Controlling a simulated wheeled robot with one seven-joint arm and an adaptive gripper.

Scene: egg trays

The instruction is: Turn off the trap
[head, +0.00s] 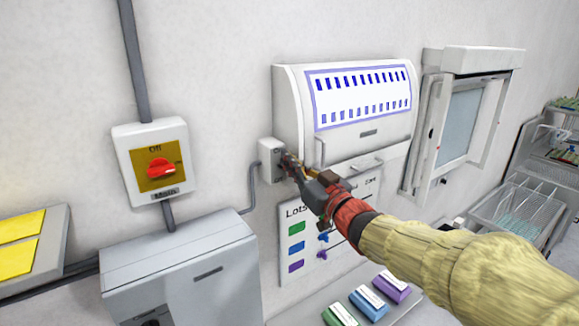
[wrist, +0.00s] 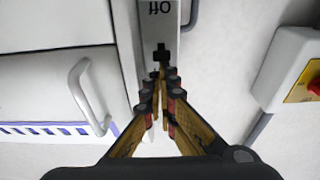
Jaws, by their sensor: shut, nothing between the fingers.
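A small grey switch box (head: 268,160) is fixed to the wall at the left side of a white machine (head: 290,110) with a panel of blue slots. In the wrist view the switch box (wrist: 158,25) bears an upside-down "Off" label, with a small black lever (wrist: 161,53) below it. My gripper (head: 287,162) is at the box's right side in the head view and hides part of it. In the wrist view my gripper (wrist: 160,78) is shut and empty, its tips just below the lever. I cannot tell whether they touch it.
A red rotary switch (head: 160,168) on a yellow plate, marked "Off" at the top, is on the wall at left. A grey cabinet (head: 185,265) stands below it. A "Lots" board (head: 297,240) hangs under the machine. A windowed unit (head: 460,120) and wire baskets (head: 520,215) are at right.

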